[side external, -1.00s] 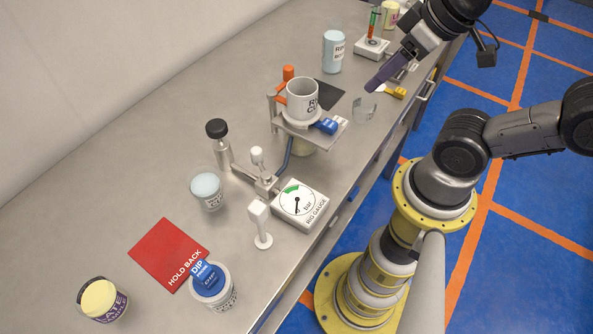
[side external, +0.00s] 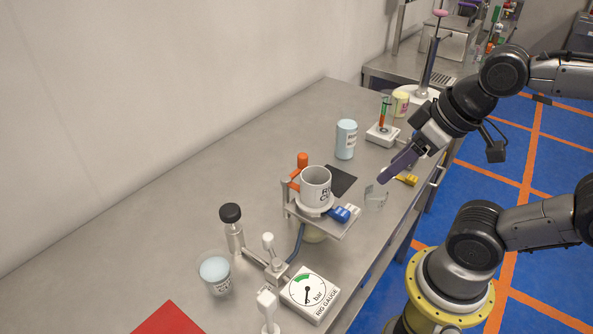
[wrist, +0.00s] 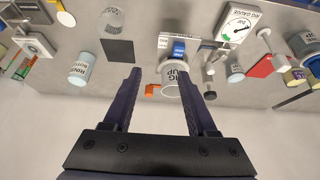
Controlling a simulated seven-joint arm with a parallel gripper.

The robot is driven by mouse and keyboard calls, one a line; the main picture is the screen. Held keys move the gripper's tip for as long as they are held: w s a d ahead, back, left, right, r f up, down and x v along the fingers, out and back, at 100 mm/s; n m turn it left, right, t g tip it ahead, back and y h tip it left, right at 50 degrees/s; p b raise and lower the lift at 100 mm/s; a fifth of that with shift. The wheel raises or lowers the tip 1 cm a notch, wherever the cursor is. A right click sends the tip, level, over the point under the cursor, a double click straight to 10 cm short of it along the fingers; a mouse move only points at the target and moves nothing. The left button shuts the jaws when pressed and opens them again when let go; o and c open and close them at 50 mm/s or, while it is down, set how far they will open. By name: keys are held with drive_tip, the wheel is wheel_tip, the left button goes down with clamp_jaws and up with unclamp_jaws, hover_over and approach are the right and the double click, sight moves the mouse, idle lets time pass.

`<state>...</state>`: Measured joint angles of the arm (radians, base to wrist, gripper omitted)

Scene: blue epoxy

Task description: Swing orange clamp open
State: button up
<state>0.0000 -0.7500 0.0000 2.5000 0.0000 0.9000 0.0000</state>
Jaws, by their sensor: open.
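The orange clamp (side external: 295,182) stands behind the white mug (side external: 316,187), with an upright orange knob (side external: 302,160). The mug sits in a ring on the raised metal stand, and hides part of the clamp. In the wrist view the clamp shows as a small orange piece (wrist: 154,90) beside the mug (wrist: 171,76), between my fingers. My gripper (side external: 385,176) is open and empty, right of the stand and above the clear beaker (side external: 376,198). It also shows in the wrist view (wrist: 161,71). The gap to the clamp is hard to judge.
A blue clip (side external: 342,213) is on the stand's front edge. A dark mat (side external: 341,180) lies behind the stand, with a pale blue jar (side external: 346,139) beyond. The rig gauge (side external: 310,294) and a black-capped bottle (side external: 232,230) stand nearer. The left back bench is clear.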

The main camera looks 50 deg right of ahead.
idle(0.4)
drive_tip(key=c, duration=0.4)
drive_tip(key=shift+a+m, duration=0.1)
drive_tip(key=shift+m, duration=0.4)
drive_tip(key=shift+c, duration=1)
drive_tip(key=a+m+y, duration=0.1)
drive_tip(key=m, duration=0.2)
drive_tip(key=a+m, duration=0.1)
drive_tip(key=m, duration=0.2)
drive_tip(key=a+m+y, duration=0.1)
drive_tip(key=m, duration=0.1)
drive_tip(key=shift+w+a+f+m+g+y, duration=0.15)
drive_tip(key=shift+a+f+m+g+y, duration=0.15)
drive_tip(key=shift+a+m+g, duration=0.1)
clamp_jaws()
drive_tip(key=w+d+m+t, duration=0.1)
drive_tip(key=w+d+m, duration=0.1)
drive_tip(key=d+m, duration=0.35)
drive_tip(key=w+d+m+t+y, duration=0.1)
drive_tip(key=w+d+m, duration=0.15)
drive_tip(key=m, duration=0.65)
drive_tip(key=w+d+m+t, duration=0.1)
drive_tip(key=w+d+m, duration=0.1)
drive_tip(key=d+m, duration=0.35)
drive_tip(key=w+a+f+m, duration=0.1)
drive_tip(key=w+a+f, duration=0.5)
drive_tip(key=w, duration=0.4)
drive_tip(key=shift+w+f+m, duration=0.25)
drive_tip(key=shift+f+m, duration=0.15)
drive_tip(key=shift+f, duration=0.45)
